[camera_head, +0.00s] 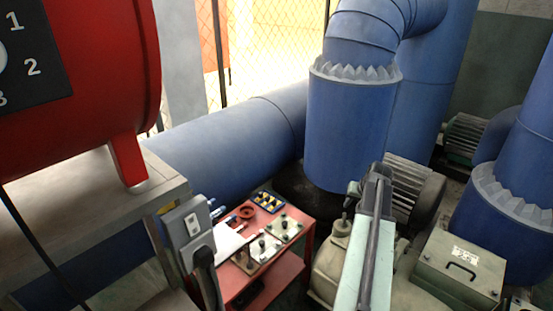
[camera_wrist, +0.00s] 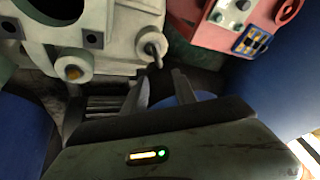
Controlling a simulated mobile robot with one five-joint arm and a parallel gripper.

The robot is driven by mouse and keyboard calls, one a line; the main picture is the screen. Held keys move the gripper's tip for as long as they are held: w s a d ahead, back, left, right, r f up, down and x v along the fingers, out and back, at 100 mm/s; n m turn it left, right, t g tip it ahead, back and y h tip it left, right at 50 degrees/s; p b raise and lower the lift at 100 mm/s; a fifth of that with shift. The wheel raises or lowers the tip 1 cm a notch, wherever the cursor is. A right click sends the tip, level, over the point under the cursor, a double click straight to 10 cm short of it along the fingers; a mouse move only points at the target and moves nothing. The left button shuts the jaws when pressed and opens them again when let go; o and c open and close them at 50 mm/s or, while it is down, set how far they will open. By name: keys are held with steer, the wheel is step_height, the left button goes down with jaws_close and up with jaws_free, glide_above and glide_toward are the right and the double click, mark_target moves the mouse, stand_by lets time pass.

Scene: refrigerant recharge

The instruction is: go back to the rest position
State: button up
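My gripper (camera_wrist: 162,82) shows in the wrist view with its two dark fingers apart and nothing between them. It hangs over a dark gap beside a pale green machine casting (camera_wrist: 112,42). A small valve stub (camera_wrist: 152,50) on the casting is just beyond the fingertips; I cannot tell the exact distance. In the head view, a long pale green link (camera_head: 375,240), which looks like my arm, reaches up over the machinery. The fingers cannot be made out clearly there.
A red cart (camera_head: 285,285) holds tools, plates and a blue tray (camera_head: 269,202) with yellow items. A red tank (camera_head: 95,80) stands on a bench at the left. Large blue pipes (camera_head: 345,130) stand behind. A lidded green box (camera_head: 460,270) is at the right. Surroundings are crowded.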

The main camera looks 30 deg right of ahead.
mark_target(345, 214)
steer(key=b+x, duration=0.7)
steer(key=x, duration=0.1)
steer(key=shift+s+f, duration=0.1)
steer(key=shift+r+p, duration=0.3)
steer(key=shift+p, duration=0.05)
